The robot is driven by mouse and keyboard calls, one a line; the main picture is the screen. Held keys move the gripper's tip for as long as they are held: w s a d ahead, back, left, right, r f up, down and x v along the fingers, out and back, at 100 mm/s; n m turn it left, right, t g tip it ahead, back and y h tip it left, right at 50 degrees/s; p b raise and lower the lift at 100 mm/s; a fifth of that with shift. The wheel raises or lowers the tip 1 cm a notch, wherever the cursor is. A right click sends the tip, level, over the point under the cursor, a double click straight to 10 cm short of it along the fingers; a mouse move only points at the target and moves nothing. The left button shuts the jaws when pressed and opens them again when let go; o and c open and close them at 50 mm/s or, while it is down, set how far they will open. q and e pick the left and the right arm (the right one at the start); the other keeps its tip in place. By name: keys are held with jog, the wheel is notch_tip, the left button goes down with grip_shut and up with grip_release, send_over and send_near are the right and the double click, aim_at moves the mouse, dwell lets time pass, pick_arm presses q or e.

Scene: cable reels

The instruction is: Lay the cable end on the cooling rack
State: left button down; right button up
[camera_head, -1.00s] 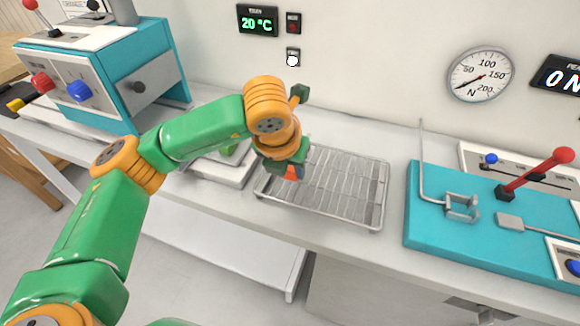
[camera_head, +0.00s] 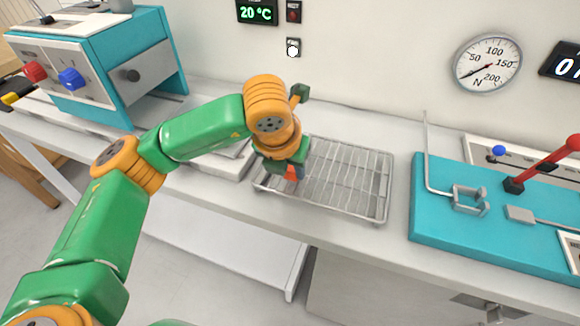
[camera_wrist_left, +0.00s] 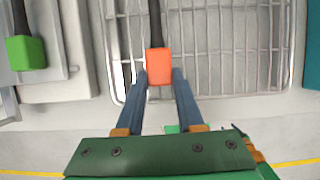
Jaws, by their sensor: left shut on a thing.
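My left gripper (camera_head: 287,176) is shut on an orange-red cable end (camera_wrist_left: 158,66), which sits between the fingertips in the left wrist view. A black cable (camera_wrist_left: 155,25) runs from it away from the gripper. The wire cooling rack (camera_head: 350,180) stands on the bench, and the gripper holds the cable end over its left front part. In the left wrist view the rack (camera_wrist_left: 230,50) lies behind the cable end. Whether the end touches the wires I cannot tell. My right gripper is not in view.
A green cable end (camera_wrist_left: 26,52) lies left of the rack by a pale plate (camera_wrist_left: 60,85). A teal machine (camera_head: 110,65) stands at the left. A teal base with a red lever (camera_head: 440,215) stands close right of the rack. The bench's front edge is near the rack.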

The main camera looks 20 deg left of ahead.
pick_arm(q)
jog(key=shift+f, duration=0.2)
jog(key=shift+c, duration=2.2)
grip_release()
jog(key=shift+r, duration=0.1)
jog(key=w+r+p+v, duration=0.1)
jog(key=w+p+v, duration=0.2)
jog(key=p+v, duration=0.5)
jog(key=v, duration=0.9)
jog(key=shift+w+r, duration=0.3)
jog(key=shift+w, duration=0.05)
